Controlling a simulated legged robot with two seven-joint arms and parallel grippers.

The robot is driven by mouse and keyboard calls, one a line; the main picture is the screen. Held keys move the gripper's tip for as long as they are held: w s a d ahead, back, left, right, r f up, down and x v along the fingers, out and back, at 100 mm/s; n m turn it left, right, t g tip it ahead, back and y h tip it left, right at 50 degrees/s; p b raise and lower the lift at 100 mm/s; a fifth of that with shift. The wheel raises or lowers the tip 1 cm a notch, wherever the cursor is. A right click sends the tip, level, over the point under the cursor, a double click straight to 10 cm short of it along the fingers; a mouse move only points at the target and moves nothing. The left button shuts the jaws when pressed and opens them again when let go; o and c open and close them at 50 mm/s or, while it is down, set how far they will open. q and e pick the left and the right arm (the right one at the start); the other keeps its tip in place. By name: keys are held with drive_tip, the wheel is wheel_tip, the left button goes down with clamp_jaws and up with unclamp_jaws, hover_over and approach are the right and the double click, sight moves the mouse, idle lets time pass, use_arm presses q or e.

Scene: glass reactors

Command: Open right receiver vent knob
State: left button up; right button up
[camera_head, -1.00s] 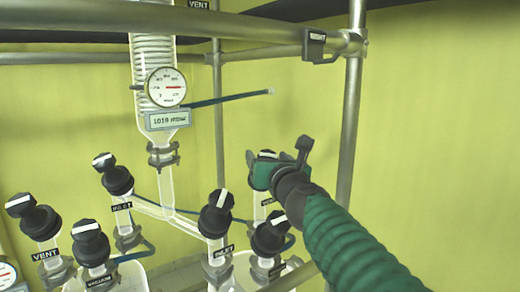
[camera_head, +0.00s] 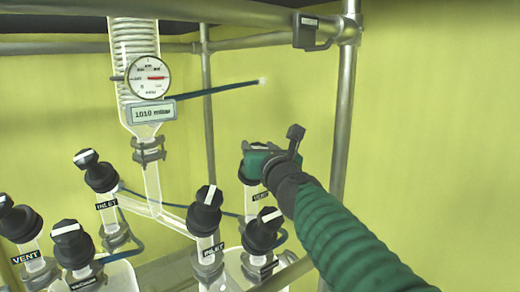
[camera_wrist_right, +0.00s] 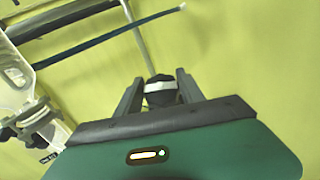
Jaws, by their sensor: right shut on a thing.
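The right receiver vent knob is a black knob with a white bar, on a glass neck labelled VENT (camera_head: 260,196). In the right wrist view the knob (camera_wrist_right: 161,92) sits between the two fingers, its white bar running across. My right gripper (camera_head: 252,163) is shut on this knob, and its green body and arm hide most of the knob in the head view. The right gripper (camera_wrist_right: 160,88) also shows from behind in the wrist view. My left gripper is not in view.
A black INLET knob (camera_head: 206,211) and another black knob (camera_head: 263,230) stand close by. More knobs stand at left. A gauge (camera_head: 148,77) and display (camera_head: 153,112) hang on the glass column. A metal post (camera_head: 343,120) rises behind my right arm. Free room lies at right.

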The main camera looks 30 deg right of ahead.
drive_tip(key=shift+a+f, duration=0.1)
drive_tip(key=shift+f+n+t+y+b, duration=0.15)
drive_tip(key=shift+n+t+y+b, duration=0.15)
drive_tip(key=shift+n+y+b, duration=0.7)
drive_tip(key=n+y, duration=0.3)
drive_tip(key=shift+b, duration=0.4)
drive_tip(key=shift+n+y, duration=1.1)
drive_tip(key=shift+n+g+y+p, duration=0.4)
drive_tip(key=shift+n+y+p, duration=0.15)
drive_tip(key=shift+n+y, duration=0.85)
drive_tip(key=shift+n, duration=0.3)
drive_tip(key=o, duration=1.4)
drive_tip(key=shift+w, duration=0.3)
drive_tip(key=shift+c, duration=0.2)
